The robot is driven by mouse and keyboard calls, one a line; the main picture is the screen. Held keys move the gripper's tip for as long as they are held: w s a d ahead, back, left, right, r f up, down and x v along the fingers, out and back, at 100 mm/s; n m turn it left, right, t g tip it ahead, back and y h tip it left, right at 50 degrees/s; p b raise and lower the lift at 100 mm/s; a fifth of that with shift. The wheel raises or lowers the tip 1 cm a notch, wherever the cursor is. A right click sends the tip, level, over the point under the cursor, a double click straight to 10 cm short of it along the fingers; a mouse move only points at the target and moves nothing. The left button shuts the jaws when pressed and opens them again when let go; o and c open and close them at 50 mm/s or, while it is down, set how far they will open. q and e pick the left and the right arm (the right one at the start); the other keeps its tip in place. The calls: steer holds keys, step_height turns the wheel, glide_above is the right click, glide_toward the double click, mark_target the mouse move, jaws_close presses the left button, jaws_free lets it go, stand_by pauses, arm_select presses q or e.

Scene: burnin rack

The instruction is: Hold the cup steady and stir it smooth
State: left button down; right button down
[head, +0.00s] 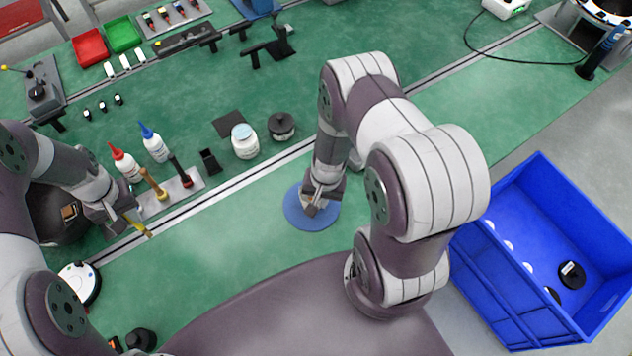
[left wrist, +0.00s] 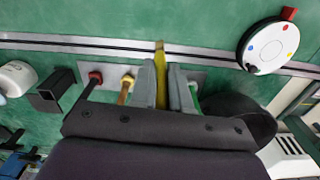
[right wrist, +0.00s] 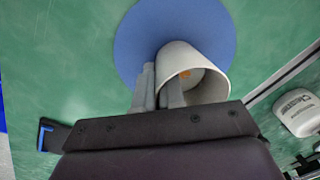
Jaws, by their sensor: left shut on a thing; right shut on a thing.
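A white cup (right wrist: 212,88) stands on the round blue mat (right wrist: 145,25), which also shows in the head view (head: 328,222). A small orange patch shows inside the cup. My right gripper (right wrist: 158,85) is shut on the cup's wall, one finger inside the opening. In the head view my right gripper (head: 318,196) mostly hides the cup. My left gripper (head: 125,217) is shut on a yellow stirring stick (left wrist: 160,62), whose end points away from the fingers. The stick (head: 140,226) is well left of the cup, near the metal tool holder (head: 153,207).
Bottles with red (head: 125,164) and blue (head: 154,144) caps and a white jar (head: 246,146) stand behind. A round white device (head: 80,285) lies front left. The mat's left side is clear. A blue bin (head: 560,200) stands right.

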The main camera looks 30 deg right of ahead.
steer(key=c, duration=1.2)
jaws_free()
steer(key=shift+o, duration=0.2)
